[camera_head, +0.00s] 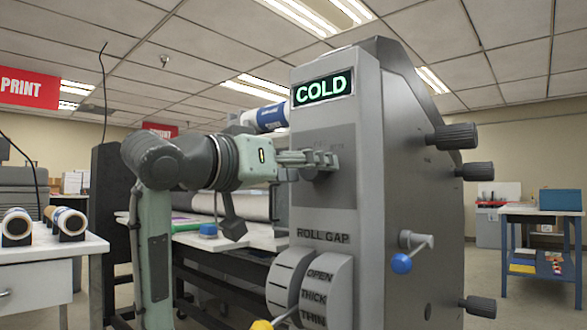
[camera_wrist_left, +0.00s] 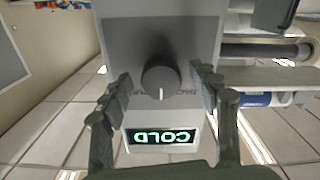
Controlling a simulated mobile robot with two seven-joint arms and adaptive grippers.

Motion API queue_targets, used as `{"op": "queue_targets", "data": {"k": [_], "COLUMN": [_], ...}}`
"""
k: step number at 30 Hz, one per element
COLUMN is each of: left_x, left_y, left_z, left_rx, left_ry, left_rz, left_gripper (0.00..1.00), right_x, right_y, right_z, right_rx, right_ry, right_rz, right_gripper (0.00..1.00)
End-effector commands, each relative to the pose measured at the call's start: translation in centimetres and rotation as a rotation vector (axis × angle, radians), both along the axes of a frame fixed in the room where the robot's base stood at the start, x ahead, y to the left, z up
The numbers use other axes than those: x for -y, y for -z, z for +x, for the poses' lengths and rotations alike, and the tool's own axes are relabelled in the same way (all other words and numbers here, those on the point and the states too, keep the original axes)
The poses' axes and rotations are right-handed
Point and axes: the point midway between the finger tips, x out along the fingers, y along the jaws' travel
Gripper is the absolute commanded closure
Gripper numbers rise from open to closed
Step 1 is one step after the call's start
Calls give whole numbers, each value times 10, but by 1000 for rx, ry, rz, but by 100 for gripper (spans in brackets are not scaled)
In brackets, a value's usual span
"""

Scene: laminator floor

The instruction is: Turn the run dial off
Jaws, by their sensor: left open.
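The run dial is a dark round knob (camera_wrist_left: 160,80) on the grey front panel of the laminator. In the left wrist view its white mark points toward the lit green COLD display (camera_wrist_left: 162,136), which appears upside down there. In the head view the display (camera_head: 322,88) is above the dial (camera_head: 325,166), which is partly covered by my gripper. My left gripper (camera_head: 306,158) is at the panel, its open fingers on either side of the dial. In the wrist view gaps show between the fingers and the knob. My right gripper is not seen.
Below are the ROLL GAP dial (camera_head: 313,292), a yellow knob (camera_head: 262,324) and a blue-ended crank (camera_head: 401,263). Black knobs (camera_head: 452,137) stick out on the machine's right side. A white table with rolls (camera_head: 68,220) stands left, a blue-legged table (camera_head: 540,210) right.

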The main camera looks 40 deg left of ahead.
Motion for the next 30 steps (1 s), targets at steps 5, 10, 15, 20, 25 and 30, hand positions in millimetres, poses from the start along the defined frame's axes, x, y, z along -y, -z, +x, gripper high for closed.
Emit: {"op": "queue_targets", "data": {"k": [5,10,15,20,25,30], "left_x": [-3,-6,-8,-9,-9,-9], "left_y": [-1,-2,-1,-1,0,0], "left_z": [-23,-61,-94,-112,-118,-118], "left_rx": [6,6,6,3,0,0], "left_ry": [-3,-4,-3,-2,-1,-1], "left_rz": [2,2,2,1,1,1], "left_gripper": [39,39,39,39,39,39], "right_x": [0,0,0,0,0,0], "right_y": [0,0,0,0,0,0], "right_z": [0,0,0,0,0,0], "right_rx": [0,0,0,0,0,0], "right_ry": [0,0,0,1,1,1], "right_rz": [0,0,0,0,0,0], "right_gripper": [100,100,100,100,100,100]}}
